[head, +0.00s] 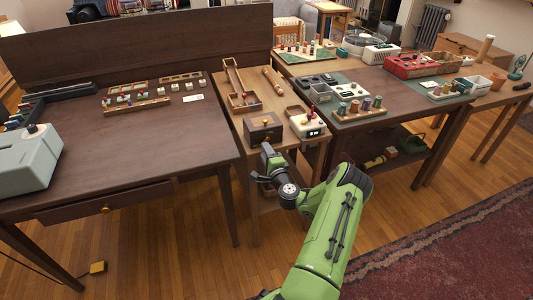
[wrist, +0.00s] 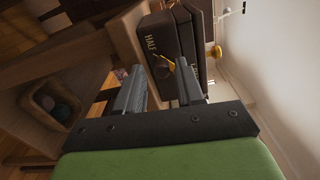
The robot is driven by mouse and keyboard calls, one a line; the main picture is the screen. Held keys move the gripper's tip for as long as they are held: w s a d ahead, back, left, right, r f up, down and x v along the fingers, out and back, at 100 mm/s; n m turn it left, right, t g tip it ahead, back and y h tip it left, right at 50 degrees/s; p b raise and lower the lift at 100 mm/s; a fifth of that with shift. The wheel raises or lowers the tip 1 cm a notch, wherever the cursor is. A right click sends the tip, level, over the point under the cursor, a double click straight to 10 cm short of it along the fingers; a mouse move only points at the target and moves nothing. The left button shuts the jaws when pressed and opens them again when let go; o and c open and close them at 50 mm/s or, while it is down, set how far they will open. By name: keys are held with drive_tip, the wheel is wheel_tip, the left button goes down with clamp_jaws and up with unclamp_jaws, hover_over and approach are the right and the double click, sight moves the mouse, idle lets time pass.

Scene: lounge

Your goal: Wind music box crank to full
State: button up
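The music box (head: 263,134) is a dark brown wooden box near the front of the middle narrow table. The wrist view shows it sideways (wrist: 158,30), with the gold word "HALF" on the face towards me. A yellow piece (wrist: 163,61) on that face looks like a pointer or crank part; I cannot tell which. A small yellow knob (wrist: 217,51) sticks out from another side. My gripper (wrist: 160,66) is open, its fingers apart in front of the face, with the yellow piece showing between the tips. I see no clear contact. In the head view, my gripper (head: 268,154) is just in front of the box.
A white device (head: 307,125) with a red knob stands close to the right of the box. A wooden track (head: 236,84) lies behind. A large dark desk (head: 130,140) stands left, and a dark workbench (head: 392,97) right. Open wooden floor (head: 190,240) lies in front.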

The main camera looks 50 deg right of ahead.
drive_tip(key=shift+o, duration=0.3)
drive_tip(key=p+v, duration=0.2)
drive_tip(key=v, duration=1.3)
drive_tip(key=shift+s+a, duration=0.15)
drive_tip(key=shift+s, duration=0.15)
